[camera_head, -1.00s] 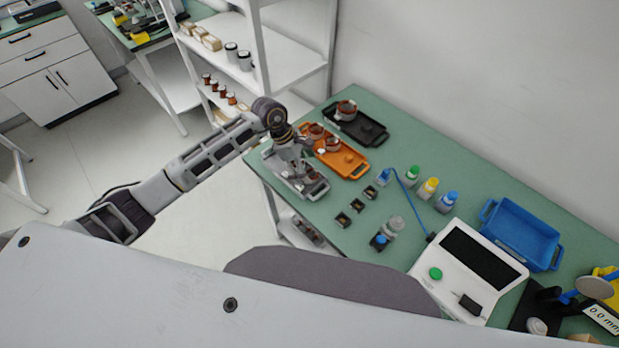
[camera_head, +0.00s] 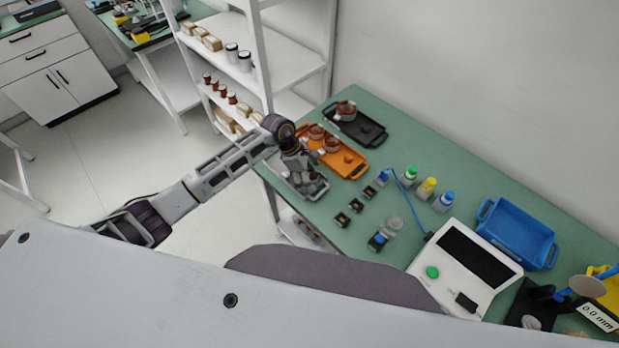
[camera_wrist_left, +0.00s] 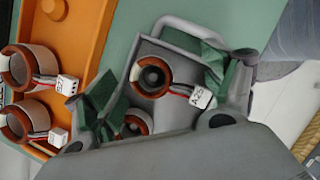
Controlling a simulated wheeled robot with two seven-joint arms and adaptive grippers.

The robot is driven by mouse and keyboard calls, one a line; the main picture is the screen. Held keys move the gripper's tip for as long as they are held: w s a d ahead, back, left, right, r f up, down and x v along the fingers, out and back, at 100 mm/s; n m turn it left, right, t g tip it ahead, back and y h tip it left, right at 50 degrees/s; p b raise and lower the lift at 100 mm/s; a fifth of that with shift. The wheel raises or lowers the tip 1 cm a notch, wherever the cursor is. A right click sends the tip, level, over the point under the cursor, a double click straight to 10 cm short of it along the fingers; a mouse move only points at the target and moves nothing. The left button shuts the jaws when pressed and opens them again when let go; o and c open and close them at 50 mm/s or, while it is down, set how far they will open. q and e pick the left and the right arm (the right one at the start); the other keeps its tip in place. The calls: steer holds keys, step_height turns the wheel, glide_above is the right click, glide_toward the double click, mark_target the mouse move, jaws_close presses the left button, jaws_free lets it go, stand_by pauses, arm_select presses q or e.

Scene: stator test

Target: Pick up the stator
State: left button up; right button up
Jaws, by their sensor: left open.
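A grey tray (camera_head: 322,194) sits at the table's left end, with my left gripper (camera_head: 312,178) over it. In the left wrist view, a copper-and-dark ring-shaped stator (camera_wrist_left: 151,76) lies in the grey tray (camera_wrist_left: 185,50), with red and white wires to a white tag. A second stator (camera_wrist_left: 136,123) lies nearer, partly hidden by the gripper body. My left gripper (camera_wrist_left: 157,85) is open, its green-padded fingers on either side of the first stator; I cannot tell whether they touch it. In the head view the gripper mostly hides these stators. My right gripper is not in view.
An orange tray (camera_head: 353,169) with stators stands close beside the grey one, and a black tray (camera_head: 372,135) holds another stator behind. Small dark blocks, bottles, a white instrument (camera_head: 470,262) and a blue bin (camera_head: 518,234) stand to the right. A white shelf (camera_head: 295,55) stands behind left.

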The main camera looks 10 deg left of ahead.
arm_select(q)
steer(key=c, duration=1.5)
steer(key=shift+r+b, duration=0.95)
steer(key=shift+r, duration=4.1)
steer(key=shift+d+f, duration=0.1)
